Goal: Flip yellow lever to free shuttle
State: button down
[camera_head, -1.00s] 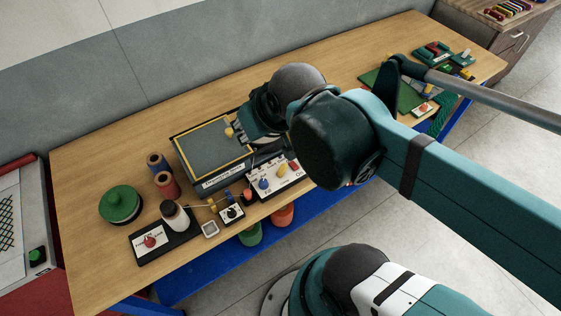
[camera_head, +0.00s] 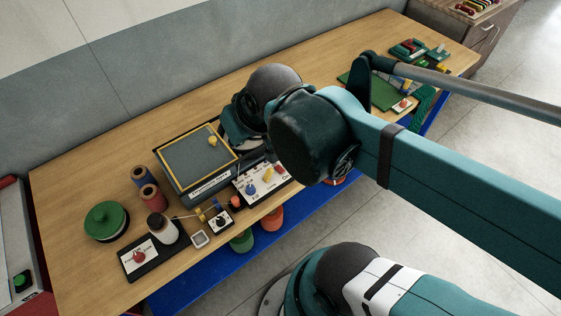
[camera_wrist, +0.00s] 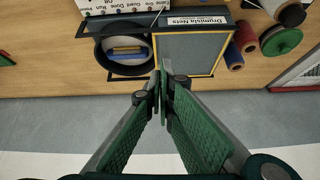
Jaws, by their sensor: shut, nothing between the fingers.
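Several yellow parts show in the head view, and I cannot tell which is the lever: a yellow knob (camera_head: 212,141) on the yellow-edged grey panel (camera_head: 188,168), a yellow handle (camera_head: 267,175) on the white control board (camera_head: 246,197), and a small yellow piece (camera_head: 200,215) near the front. No shuttle can be made out. My gripper (camera_wrist: 161,88) is shut and empty in the wrist view, its fingertips appearing over the border between the grey panel and a round black holder (camera_wrist: 103,53). In the head view my wrist hides the fingertips.
Blue and red spools (camera_head: 150,197), a green drum (camera_head: 105,221) and a red-button box (camera_head: 138,257) stand left of the panel. A green mat (camera_head: 370,92) lies at the far right. The table's rear left is clear.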

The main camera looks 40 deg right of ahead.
aim_at(268, 175)
jog(key=s+d+f+m+g+y+p, duration=0.1)
jog(key=d+f+m+g+p, duration=0.1)
jog(key=d+f+m, duration=0.3)
jog(key=s+d+f+m+g+y+p, duration=0.1)
jog(key=d+f+m+g, duration=0.3)
jog(key=d+m, duration=0.5)
jog(key=shift+d+f+m+g+p, duration=0.35)
jog(key=shift+f+m+p, duration=0.35)
jog(key=shift+m, duration=0.9)
jog(key=shift+a+f, duration=0.15)
jog(key=shift+f, duration=0.05)
jog(key=shift+a+f+b, duration=0.25)
jog(key=shift+f+b, duration=0.05)
jog(key=shift+f, duration=1.3)
jog(key=shift+a+f+b, duration=0.25)
jog(key=shift+f+b, duration=0.05)
jog(key=shift+f, duration=1.25)
jog(key=shift+a+f+b, duration=0.25)
jog(key=shift+f+b, duration=0.05)
jog(key=shift+f, duration=1.3)
